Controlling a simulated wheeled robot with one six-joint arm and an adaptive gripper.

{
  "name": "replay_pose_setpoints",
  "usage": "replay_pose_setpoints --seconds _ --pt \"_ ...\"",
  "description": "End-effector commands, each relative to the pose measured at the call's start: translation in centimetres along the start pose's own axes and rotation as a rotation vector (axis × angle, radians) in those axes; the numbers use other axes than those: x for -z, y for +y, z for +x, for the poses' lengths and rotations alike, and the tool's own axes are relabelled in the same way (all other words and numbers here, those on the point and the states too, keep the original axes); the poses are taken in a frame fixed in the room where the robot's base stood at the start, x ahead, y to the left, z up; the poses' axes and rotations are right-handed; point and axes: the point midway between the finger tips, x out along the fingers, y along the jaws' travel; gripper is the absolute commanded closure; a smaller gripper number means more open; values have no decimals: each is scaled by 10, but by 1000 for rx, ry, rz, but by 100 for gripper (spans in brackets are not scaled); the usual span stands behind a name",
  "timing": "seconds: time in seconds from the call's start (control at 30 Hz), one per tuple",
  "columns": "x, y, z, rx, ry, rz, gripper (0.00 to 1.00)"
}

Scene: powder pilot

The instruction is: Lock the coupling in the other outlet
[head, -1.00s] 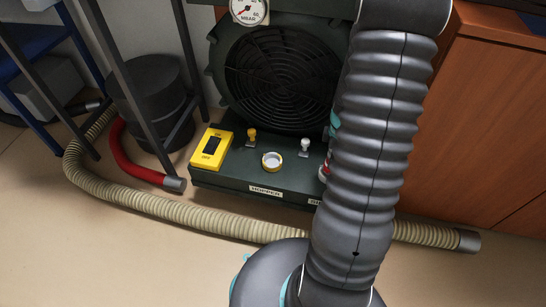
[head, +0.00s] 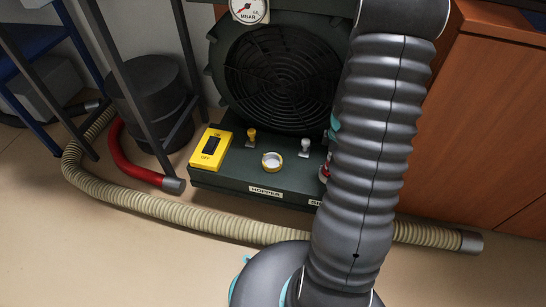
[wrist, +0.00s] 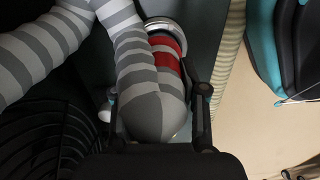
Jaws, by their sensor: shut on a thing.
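In the wrist view, my gripper (wrist: 158,94) is shut around a grey striped hose end. Its coupling (wrist: 167,55) has a red band and meets a shiny metal ring (wrist: 163,26). I cannot tell whether the coupling is locked there. In the head view my arm hides the gripper and most of the coupling; a little red (head: 324,172) shows beside the arm. The other outlet is behind my arm.
The dark blower (head: 280,75) carries a yellow switch box (head: 211,148) and a gauge (head: 249,10). A beige hose (head: 180,212) and a red hose (head: 142,171) lie on the floor. A wooden cabinet (head: 480,120) stands close on the right.

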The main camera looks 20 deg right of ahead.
Motion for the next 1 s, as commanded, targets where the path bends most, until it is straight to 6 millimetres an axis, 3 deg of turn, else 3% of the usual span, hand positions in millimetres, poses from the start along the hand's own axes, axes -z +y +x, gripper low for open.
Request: replay_pose_setpoints --seconds 0.73,0.77,0.8,0.87,1.0 --pt "0 0 13 0 0 0 94" --pt "0 0 12 -1 0 0 50" --pt "0 0 12 0 0 0 40" --pt "0 0 12 0 0 0 28" --pt "0 0 12 0 0 0 28"
